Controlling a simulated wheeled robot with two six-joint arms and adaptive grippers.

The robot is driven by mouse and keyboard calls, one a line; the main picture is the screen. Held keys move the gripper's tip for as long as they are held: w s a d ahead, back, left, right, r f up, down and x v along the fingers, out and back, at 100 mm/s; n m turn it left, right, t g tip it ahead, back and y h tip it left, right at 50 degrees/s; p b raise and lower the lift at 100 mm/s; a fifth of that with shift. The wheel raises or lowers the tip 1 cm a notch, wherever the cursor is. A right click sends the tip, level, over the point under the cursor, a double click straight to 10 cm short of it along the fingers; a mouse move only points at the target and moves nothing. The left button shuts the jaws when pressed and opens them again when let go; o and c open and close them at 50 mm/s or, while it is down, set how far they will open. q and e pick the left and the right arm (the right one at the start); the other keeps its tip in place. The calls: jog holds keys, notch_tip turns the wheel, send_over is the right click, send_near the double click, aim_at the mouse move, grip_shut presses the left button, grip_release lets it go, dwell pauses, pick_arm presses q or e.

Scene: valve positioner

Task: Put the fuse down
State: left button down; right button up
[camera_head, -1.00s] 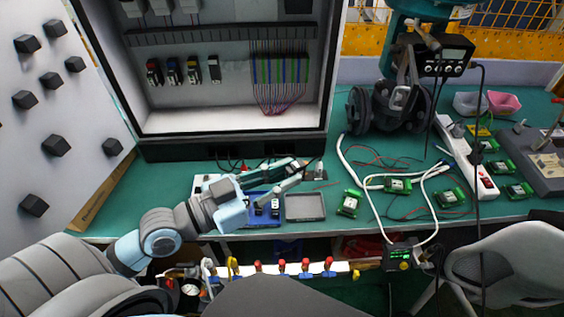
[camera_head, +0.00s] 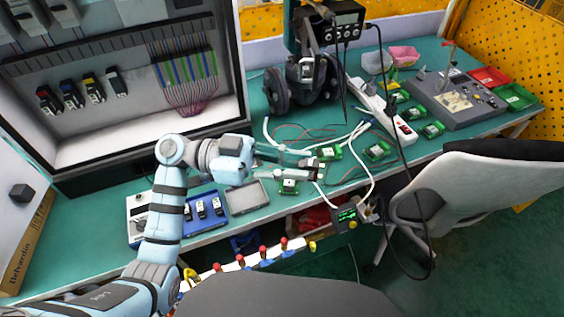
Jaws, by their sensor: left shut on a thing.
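My left gripper (camera_head: 318,169) reaches in from the left over the bench, right of the grey tray, near the green circuit boards. It is shut on the fuse, which is small and mostly hidden between the fingertips. A blue tray (camera_head: 221,222) with several dark fuses (camera_head: 201,208) stands on the bench left of the gripper. A shallow empty grey tray (camera_head: 247,197) lies just right of the blue tray. My right gripper is not in view.
Green circuit boards (camera_head: 377,150) and white cables lie around the gripper. An open cabinet (camera_head: 140,130) with mounted fuses (camera_head: 71,95) stands at the back left. A white power strip (camera_head: 380,110) and a grey test unit (camera_head: 455,103) are at the right. A chair (camera_head: 460,190) stands at the front right.

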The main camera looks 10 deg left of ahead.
pick_arm(q)
jog(key=w+a+r+n+t, duration=0.25)
jog(key=w+t, duration=0.25)
jog(key=w, duration=0.6)
jog(key=w+a+n+t+y, duration=0.6)
jog(key=a+n+t+y, duration=0.15)
jog(key=a+t, duration=0.25)
jog(key=s+a+r+n+t+y, duration=0.35)
jog(key=s+a, duration=0.25)
jog(key=s, duration=0.4)
jog(key=s+d+f+g+h, duration=0.1)
jog(key=s+d+f, duration=0.1)
jog(key=s+f, duration=0.5)
jog(key=s, duration=0.3)
jog(key=shift+d+f+m+h, duration=0.25)
jog(key=shift+f+m+h, duration=0.05)
jog(key=shift+f+m, duration=0.05)
